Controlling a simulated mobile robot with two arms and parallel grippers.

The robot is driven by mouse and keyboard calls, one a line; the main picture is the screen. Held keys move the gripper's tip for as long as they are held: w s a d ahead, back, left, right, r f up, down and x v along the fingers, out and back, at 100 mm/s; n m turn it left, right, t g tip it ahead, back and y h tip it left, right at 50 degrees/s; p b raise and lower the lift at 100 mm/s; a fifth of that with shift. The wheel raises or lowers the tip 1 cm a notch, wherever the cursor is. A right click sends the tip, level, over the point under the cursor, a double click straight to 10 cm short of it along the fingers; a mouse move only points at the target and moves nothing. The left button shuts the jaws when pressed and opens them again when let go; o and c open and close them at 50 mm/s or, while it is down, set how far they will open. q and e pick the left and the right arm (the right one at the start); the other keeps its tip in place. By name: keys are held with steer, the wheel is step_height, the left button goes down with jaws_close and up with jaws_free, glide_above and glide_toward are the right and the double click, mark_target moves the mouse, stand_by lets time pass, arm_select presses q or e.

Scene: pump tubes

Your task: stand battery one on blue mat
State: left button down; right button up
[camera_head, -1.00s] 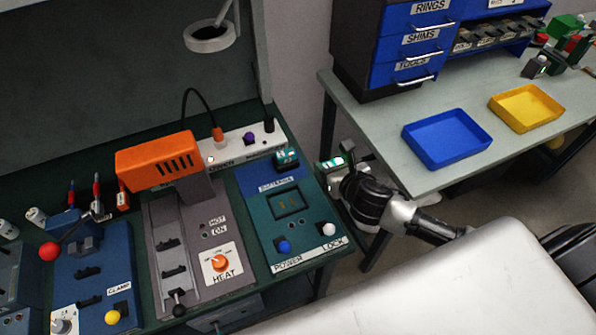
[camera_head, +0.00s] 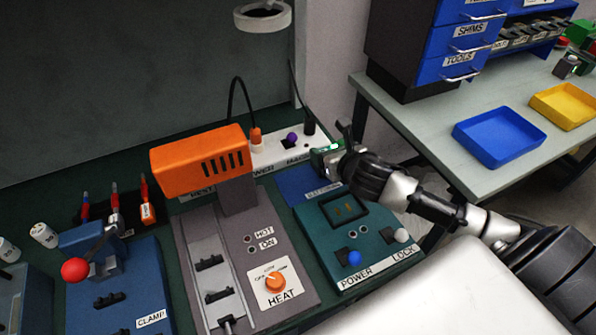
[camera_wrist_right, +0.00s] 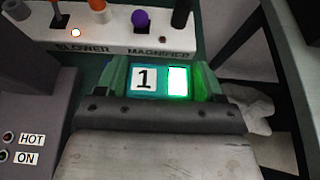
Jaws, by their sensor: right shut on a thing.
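Battery one (camera_wrist_right: 160,82) shows between the jaws of my right gripper (camera_wrist_right: 162,92) in the right wrist view, with a white "1" label and a glowing green window. In the head view my right gripper (camera_head: 336,158) is shut on battery one (camera_head: 322,152), at the back right of the blue mat (camera_head: 294,183). The gripper and battery cover part of the mat. I cannot tell whether the battery's base touches the mat. My left gripper is not in view.
A white power strip (camera_head: 275,150) with a purple knob and plugs lies just behind the mat. The teal power-lock unit (camera_head: 355,240) stands in front. An orange heater (camera_head: 200,162) stands left. Blue (camera_head: 498,138) and yellow (camera_head: 565,106) trays lie on the right table.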

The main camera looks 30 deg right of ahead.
steer(key=w+a+f, duration=0.1)
steer(key=a, duration=0.1)
steer(key=w+a+f, duration=0.3)
steer(key=w+a, duration=0.1)
steer(key=shift+w+f, duration=0.2)
steer(key=shift+f, duration=0.1)
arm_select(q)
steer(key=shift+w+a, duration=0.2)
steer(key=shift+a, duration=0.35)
arm_select(e)
steer(key=shift+d+f, duration=0.1)
steer(key=shift+f, duration=1.85)
steer(key=shift+f, duration=0.1)
steer(key=o, duration=1.1)
steer(key=shift+f, duration=0.1)
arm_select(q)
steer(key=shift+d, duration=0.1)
arm_select(e)
steer(key=shift+s+r, duration=0.2)
steer(key=shift+s, duration=0.05)
steer(key=v, duration=1.1)
steer(key=shift+s+r, duration=0.1)
steer(key=shift+s, duration=0.2)
